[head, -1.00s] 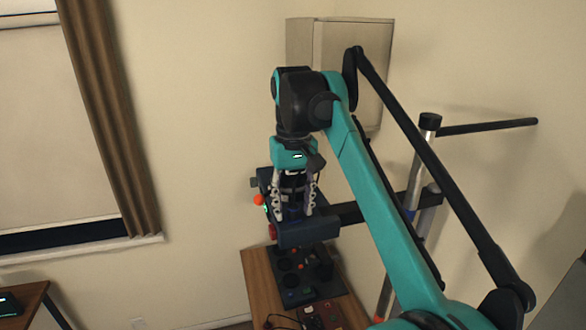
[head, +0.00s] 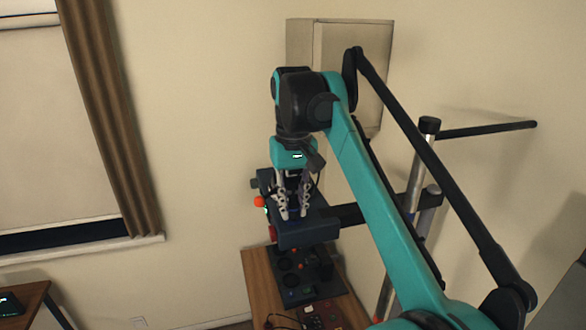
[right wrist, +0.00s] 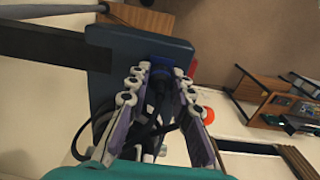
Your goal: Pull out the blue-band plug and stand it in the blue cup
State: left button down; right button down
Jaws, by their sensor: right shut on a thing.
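My right gripper (head: 293,215) points down at the dark blue block on the stand (head: 305,238), its fingers drawn together. In the right wrist view the right gripper (right wrist: 166,78) is shut on a dark plug with blue on it (right wrist: 157,72), at the block's edge. The fingers hide most of the plug, and I cannot tell how far it sits in the block. A dark tray (head: 326,290) with round holders lies on the wooden table below. A small blue spot shows on it, but I cannot make out the blue cup for certain. My left gripper is out of view.
An orange ball knob (head: 259,201) sticks out left of the block, and a red part (head: 272,232) sits below it. A metal post (head: 412,190) with a dark arm stands at right. The table (head: 258,290) is narrow. A cabinet (head: 350,60) hangs behind.

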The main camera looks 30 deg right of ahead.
aim_at(293, 204)
jog(key=shift+r+p, duration=1.6)
jog(key=shift+r, duration=0.2)
jog(key=shift+r+p, duration=0.6)
jog(key=shift+r, duration=0.35)
